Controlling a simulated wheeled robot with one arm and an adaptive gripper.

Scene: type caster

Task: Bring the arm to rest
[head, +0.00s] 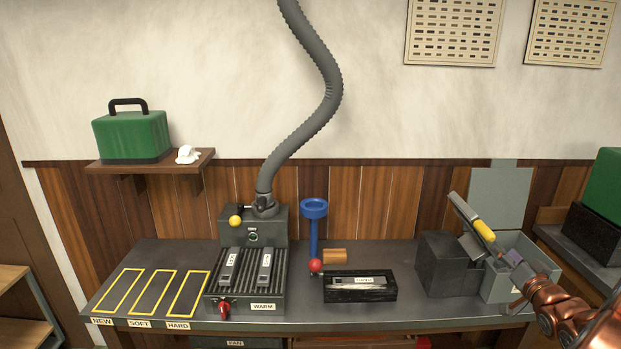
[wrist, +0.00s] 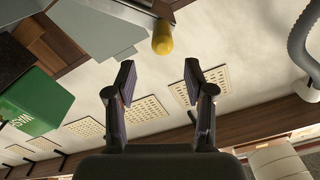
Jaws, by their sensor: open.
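My copper-coloured arm reaches in from the lower right in the head view. My gripper (head: 507,258) is in front of the open grey box at the bench's right end. In the wrist view my gripper (wrist: 158,82) has its two fingers spread, with nothing between them. A yellow handle (head: 484,231) on a grey lever-like part stands just above and left of my gripper. The yellow handle also shows in the wrist view (wrist: 162,37), beyond the fingertips and apart from them.
The bench holds a dark block (head: 447,265), a grey box (head: 530,281) with a raised lid, a black mould (head: 360,287), a blue stand (head: 314,210) and a ridged warming plate (head: 245,282). Yellow-outlined spaces (head: 155,292) at left are empty. A hose (head: 325,95) hangs above.

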